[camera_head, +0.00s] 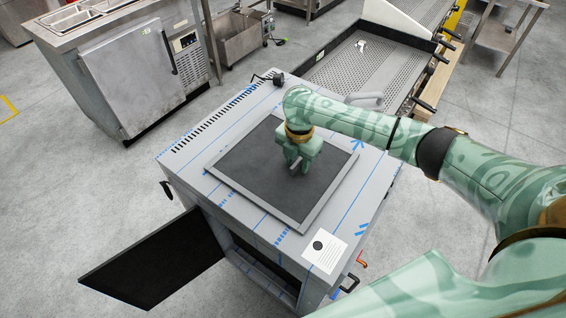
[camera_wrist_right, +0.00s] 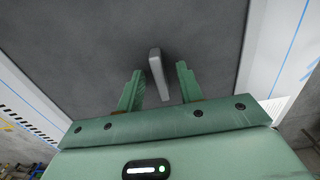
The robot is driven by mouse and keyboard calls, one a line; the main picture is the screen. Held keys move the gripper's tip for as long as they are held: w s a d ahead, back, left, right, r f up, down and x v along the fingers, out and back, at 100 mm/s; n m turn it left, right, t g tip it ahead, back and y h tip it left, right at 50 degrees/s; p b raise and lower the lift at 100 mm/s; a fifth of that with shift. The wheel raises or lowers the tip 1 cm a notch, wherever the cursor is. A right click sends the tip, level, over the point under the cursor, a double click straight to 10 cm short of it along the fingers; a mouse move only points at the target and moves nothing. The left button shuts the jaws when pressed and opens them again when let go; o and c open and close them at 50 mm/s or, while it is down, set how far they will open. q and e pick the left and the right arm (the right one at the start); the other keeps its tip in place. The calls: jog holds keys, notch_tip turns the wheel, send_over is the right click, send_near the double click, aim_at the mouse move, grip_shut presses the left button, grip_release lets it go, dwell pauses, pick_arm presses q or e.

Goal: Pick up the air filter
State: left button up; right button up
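The air filter (camera_head: 250,163) is a flat dark panel with a thin grey frame. It lies on top of a grey metal cabinet (camera_head: 195,183). In the right wrist view, the panel (camera_wrist_right: 85,35) fills most of the background, and a small grey handle (camera_wrist_right: 157,72) stands out from it. My right gripper (camera_head: 296,166) is over the middle of the panel, pointing down. Its fingers (camera_wrist_right: 160,76) are open, one on each side of the handle, with visible gaps. Whether they touch the panel is unclear. My left gripper is not in view.
The cabinet's dark door (camera_head: 155,262) hangs open at the front left. A white paper label (camera_head: 325,250) lies on its front right corner. A perforated metal tray unit (camera_head: 365,75) stands behind, and a steel counter (camera_head: 130,75) at the back left. Floor at left is clear.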

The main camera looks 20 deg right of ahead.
jog(key=shift+r, duration=0.1)
grip_shut()
jog(key=shift+r, duration=0.1)
